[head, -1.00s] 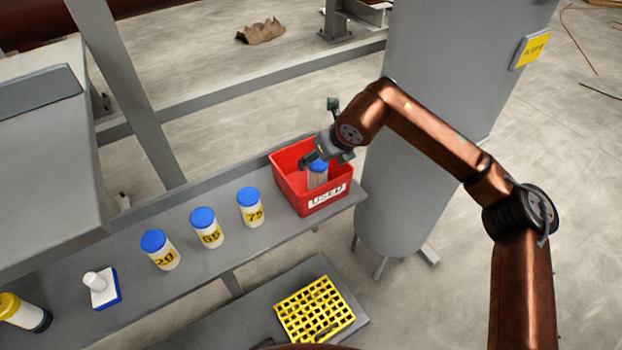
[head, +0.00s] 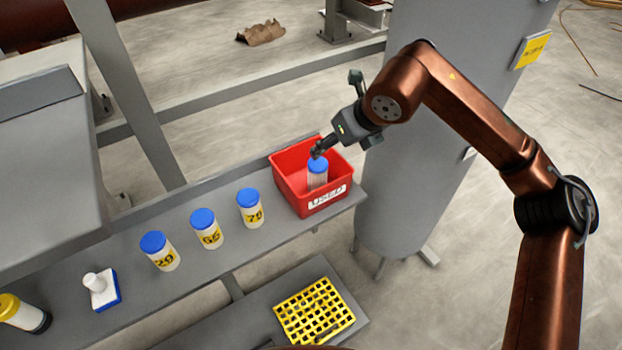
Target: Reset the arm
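My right arm (head: 470,110) comes in from the right in the head view. Its gripper (head: 318,150) is over the red bin (head: 290,200), just above the blue lid of a jar (head: 317,174) standing inside the bin. The fingers are seen from the side and partly hidden, so I cannot tell whether they are open or shut. The jar stays upright in the bin. My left gripper is not in view.
Three blue-lidded jars marked with yellow labels (head: 160,250) (head: 207,229) (head: 250,208) stand on the grey shelf. A white-and-blue block (head: 101,290) and a yellow-capped bottle (head: 22,314) are at left. A yellow grid (head: 314,310) lies lower. A grey tank (head: 420,200) stands right of the bin.

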